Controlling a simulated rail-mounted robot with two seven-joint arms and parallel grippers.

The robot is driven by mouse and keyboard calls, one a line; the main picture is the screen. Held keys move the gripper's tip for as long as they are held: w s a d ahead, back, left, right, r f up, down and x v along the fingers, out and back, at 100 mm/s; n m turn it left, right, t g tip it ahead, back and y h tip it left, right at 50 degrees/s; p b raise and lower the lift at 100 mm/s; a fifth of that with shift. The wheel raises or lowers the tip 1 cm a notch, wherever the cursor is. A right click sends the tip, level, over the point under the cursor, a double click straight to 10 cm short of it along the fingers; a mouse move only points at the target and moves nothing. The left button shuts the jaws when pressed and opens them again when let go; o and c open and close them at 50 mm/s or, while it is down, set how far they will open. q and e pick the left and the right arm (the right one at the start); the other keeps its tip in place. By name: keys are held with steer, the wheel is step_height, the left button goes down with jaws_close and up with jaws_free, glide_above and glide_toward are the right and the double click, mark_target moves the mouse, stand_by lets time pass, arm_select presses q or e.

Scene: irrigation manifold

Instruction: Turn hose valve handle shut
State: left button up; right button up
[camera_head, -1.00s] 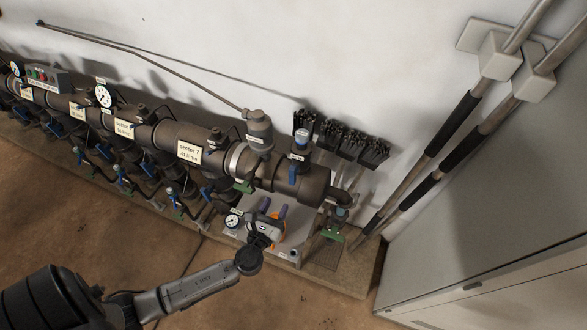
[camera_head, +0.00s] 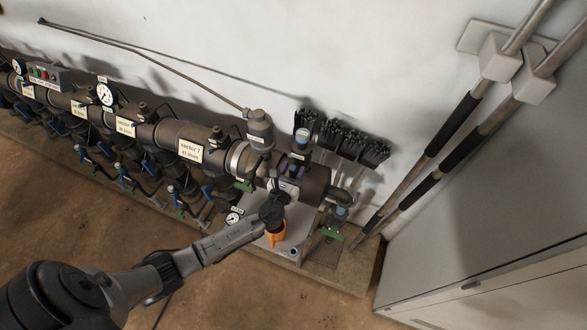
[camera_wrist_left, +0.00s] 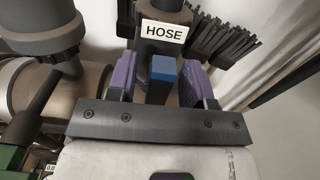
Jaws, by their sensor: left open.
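The hose valve handle (camera_wrist_left: 162,80) is a blue block in the left wrist view, below a white label (camera_wrist_left: 165,32) reading HOSE. My left gripper (camera_wrist_left: 160,72) is open, with one purple finger on each side of the handle. Small gaps show between the fingers and the handle, so it does not look gripped. In the head view my left gripper (camera_head: 294,170) is at the right end of the dark manifold pipe (camera_head: 316,186) and largely hides the handle. My right gripper is not in view.
Black brushes (camera_head: 340,140) hang on the wall behind the valve. An orange object (camera_head: 276,238) is below my left wrist, by a light plate (camera_head: 290,248). Long-handled tools (camera_head: 440,150) and a grey cabinet (camera_head: 500,230) stand to the right. Floor at front is open.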

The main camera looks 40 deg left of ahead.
arm_select(q)
steer(key=shift+w, duration=0.3)
jaws_close()
stand_by(0.4)
